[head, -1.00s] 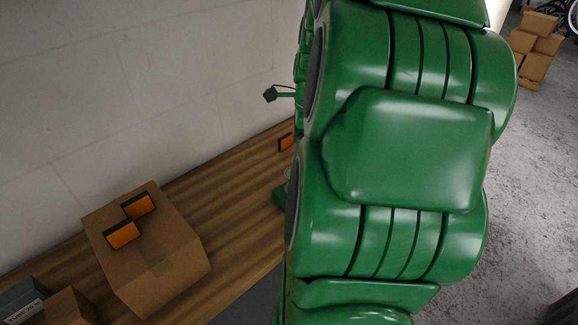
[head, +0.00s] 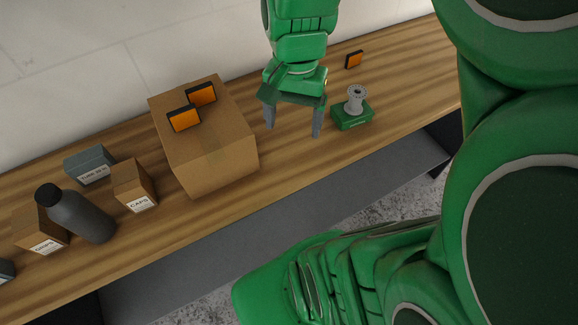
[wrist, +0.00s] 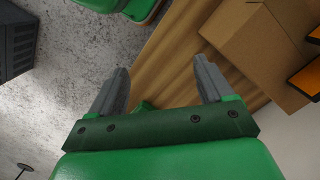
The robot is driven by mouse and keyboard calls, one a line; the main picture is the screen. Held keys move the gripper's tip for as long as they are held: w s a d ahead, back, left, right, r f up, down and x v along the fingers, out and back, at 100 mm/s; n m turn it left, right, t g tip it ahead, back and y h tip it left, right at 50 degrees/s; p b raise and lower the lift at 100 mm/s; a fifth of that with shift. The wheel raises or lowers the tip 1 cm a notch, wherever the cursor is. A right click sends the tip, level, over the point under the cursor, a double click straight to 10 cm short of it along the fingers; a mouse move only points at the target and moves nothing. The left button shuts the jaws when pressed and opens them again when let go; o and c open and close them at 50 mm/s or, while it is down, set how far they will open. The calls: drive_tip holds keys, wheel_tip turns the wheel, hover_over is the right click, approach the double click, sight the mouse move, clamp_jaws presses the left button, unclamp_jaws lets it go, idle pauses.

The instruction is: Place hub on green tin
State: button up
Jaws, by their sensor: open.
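The hub (head: 355,94), a pale grey spool-like part with a round flange on top, stands upright on the lid of the green tin (head: 350,121) on the wooden bench in the head view. My gripper (head: 292,131) is open and empty, pointing down to the left of the tin, apart from it and from the hub. Its two grey fingers are spread in the wrist view (wrist: 161,66), with nothing held between them. I cannot make out the hub or the tin clearly in the wrist view.
A large cardboard box (head: 213,154) with two orange-faced blocks (head: 184,118) on top stands left of my gripper. Another orange-faced block (head: 353,60) is behind the tin. A dark bottle (head: 82,217) and small boxes (head: 134,187) are at left. The bench (head: 405,65) is clear at right.

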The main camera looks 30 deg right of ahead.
drive_tip(key=s+a+f+n, duration=0.1)
drive_tip(key=s+a+n, duration=0.4)
drive_tip(key=s+n, duration=0.3)
drive_tip(key=shift+s+a+n+g+h, duration=0.25)
drive_tip(key=shift+s+n+g+h, duration=0.05)
drive_tip(key=shift+n+g+h, duration=0.1)
